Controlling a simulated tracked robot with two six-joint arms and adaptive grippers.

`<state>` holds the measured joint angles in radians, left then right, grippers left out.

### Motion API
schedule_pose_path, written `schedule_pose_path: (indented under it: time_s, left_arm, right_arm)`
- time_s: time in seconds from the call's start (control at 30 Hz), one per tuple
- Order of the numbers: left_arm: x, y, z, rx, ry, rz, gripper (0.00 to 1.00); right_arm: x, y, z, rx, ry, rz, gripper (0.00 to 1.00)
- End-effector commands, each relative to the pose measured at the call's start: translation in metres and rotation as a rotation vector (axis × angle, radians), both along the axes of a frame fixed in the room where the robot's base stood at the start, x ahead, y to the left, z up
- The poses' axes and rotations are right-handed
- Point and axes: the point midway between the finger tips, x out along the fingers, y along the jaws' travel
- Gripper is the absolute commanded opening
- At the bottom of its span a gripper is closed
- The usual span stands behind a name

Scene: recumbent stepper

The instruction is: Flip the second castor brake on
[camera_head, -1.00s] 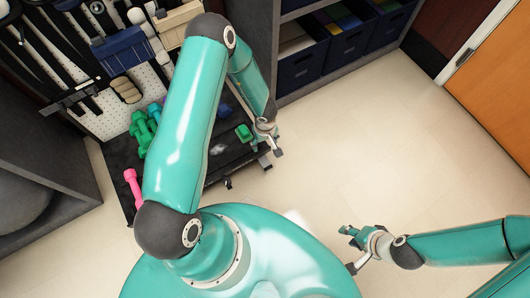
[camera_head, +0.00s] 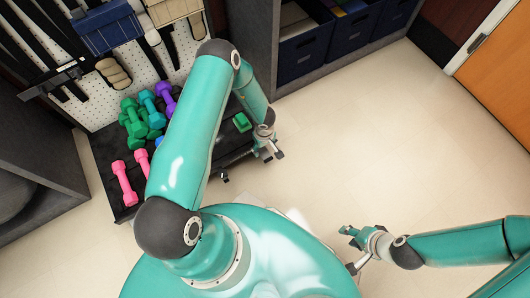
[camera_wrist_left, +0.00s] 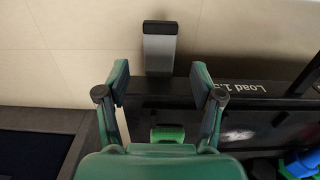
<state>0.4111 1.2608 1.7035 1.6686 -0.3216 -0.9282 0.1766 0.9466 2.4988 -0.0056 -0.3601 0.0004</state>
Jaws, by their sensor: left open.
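A grey lever with a dark end piece (camera_wrist_left: 158,50), which looks like a castor brake, sticks out from the edge of a black rack in the left wrist view. My left gripper (camera_wrist_left: 160,80) is open, with one finger on each side of the lever's line. The lever's base is at the rack edge between the fingertips; I cannot tell whether they touch anything. In the head view my left gripper (camera_head: 268,153) is at the rack's right corner. Another small dark castor part (camera_head: 224,177) shows at the rack's front edge. My right gripper (camera_head: 352,248) looks open and empty over the floor.
The black rack (camera_head: 108,160) carries pink dumbbells (camera_head: 124,183), several coloured ones and a green one (camera_head: 242,122) near my left gripper. A shelf with dark bins (camera_head: 305,60) stands behind. The floor (camera_head: 420,150) on the right is clear.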

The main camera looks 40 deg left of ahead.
Motion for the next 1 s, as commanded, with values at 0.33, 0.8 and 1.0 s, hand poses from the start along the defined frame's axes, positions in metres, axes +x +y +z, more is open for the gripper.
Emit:
schedule_pose_path:
  time_s: [0.33, 0.8, 1.0]
  left_arm:
    - [0.000, 0.000, -0.038, 0.000, 0.000, 0.000, 0.67]
    - [0.000, -0.001, -0.039, 0.000, 0.000, -0.001, 0.40]
    - [0.000, -0.001, -0.039, 0.000, 0.000, -0.001, 0.07]
  right_arm:
    - [0.000, 0.000, -0.017, 0.000, 0.000, 0.000, 0.40]
    - [0.000, 0.000, -0.017, 0.000, 0.000, 0.000, 0.40]
    - [0.000, 0.000, -0.017, 0.000, 0.000, 0.000, 0.40]
